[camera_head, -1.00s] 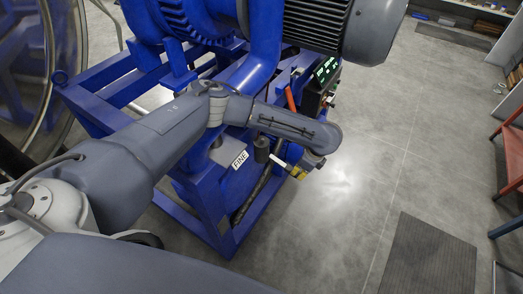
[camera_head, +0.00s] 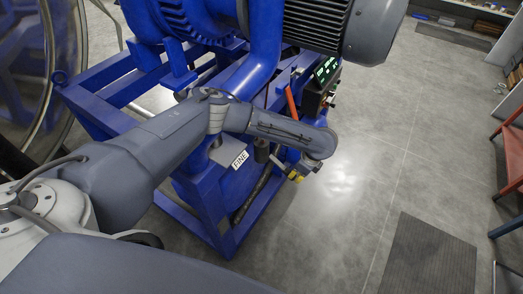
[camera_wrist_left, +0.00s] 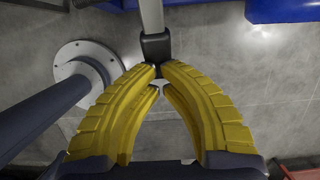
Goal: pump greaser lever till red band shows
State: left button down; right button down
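The greaser lever (camera_wrist_left: 151,15) is a light grey bar with a black end piece, coming down from the top of the left wrist view. My left gripper (camera_wrist_left: 159,72) has yellow fingers that converge on the lower end of that black piece, and it appears shut on it. In the head view the left gripper (camera_head: 297,174) is small and partly covered by my wrist, beside the blue frame. A dark cylinder (camera_head: 262,151), apparently the greaser, stands to its left near the "FINE" label (camera_head: 240,160). I cannot make out a red band. My right gripper is not in view.
The blue machine frame (camera_head: 222,235) stands left of and below the gripper. A control box with a green display (camera_head: 326,70) and an orange-red bar (camera_head: 291,102) are above it. Grey floor with a dark mat (camera_head: 430,255) lies open to the right.

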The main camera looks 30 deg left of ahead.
pick_arm(q)
jog(key=v, duration=0.7)
dwell(0.6)
dwell(0.6)
jog(key=v, duration=0.7)
jog(key=shift+a, duration=0.3)
dwell(0.4)
